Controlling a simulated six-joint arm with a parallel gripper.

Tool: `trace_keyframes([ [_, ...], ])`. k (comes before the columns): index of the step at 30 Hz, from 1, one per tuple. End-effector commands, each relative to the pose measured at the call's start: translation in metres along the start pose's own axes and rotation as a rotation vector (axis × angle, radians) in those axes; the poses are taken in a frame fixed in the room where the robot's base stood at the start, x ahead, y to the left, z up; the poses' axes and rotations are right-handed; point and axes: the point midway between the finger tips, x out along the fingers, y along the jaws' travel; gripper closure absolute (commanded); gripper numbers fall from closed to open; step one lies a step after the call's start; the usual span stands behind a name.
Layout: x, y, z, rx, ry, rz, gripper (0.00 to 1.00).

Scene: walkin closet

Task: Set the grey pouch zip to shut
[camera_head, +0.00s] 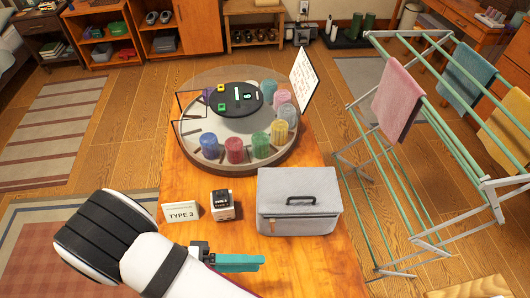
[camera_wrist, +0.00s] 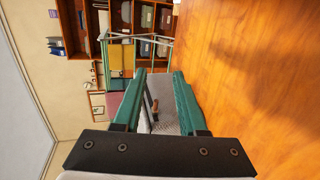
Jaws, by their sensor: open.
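The grey pouch (camera_head: 318,221) sits on the wooden table, with a black handle (camera_head: 290,201) on top and a zip line (camera_head: 300,214) running across its front. Whether the zip is open or shut is too small to tell. My gripper (camera_head: 262,261) is at the near side of the pouch, to its lower left, apart from it in the head view. In the wrist view, my open teal fingers (camera_wrist: 159,74) point toward the grey pouch (camera_wrist: 160,86). A small brown piece (camera_wrist: 155,109), perhaps the zip pull, shows between the fingers. Nothing is visibly held.
A TYPE 3 card (camera_head: 182,212) and a small black-and-white box (camera_head: 222,205) stand left of the pouch. Behind is a round tray (camera_head: 187,152) with several coloured jars and an upright sheet (camera_head: 304,78). A drying rack (camera_head: 440,190) stands right. The near table right is clear.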

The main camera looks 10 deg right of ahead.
Motion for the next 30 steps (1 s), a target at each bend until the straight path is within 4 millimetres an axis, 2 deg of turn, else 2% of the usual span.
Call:
trace_keyframes([
  [1,-0.011,-0.017,0.007,-0.069,0.184,0.139,0.59],
  [4,-0.031,-0.041,0.018,-0.133,0.474,0.341,0.59],
  [6,-0.04,-0.051,0.024,-0.147,0.599,0.421,0.59],
  [10,-0.042,-0.056,0.024,-0.152,0.679,0.472,0.59],
  [14,-0.024,-0.046,0.008,-0.155,0.672,0.472,0.59],
  [24,0.042,-0.011,-0.052,-0.153,0.67,0.468,0.59],
  [30,0.06,-0.002,-0.069,-0.153,0.672,0.467,0.59],
])
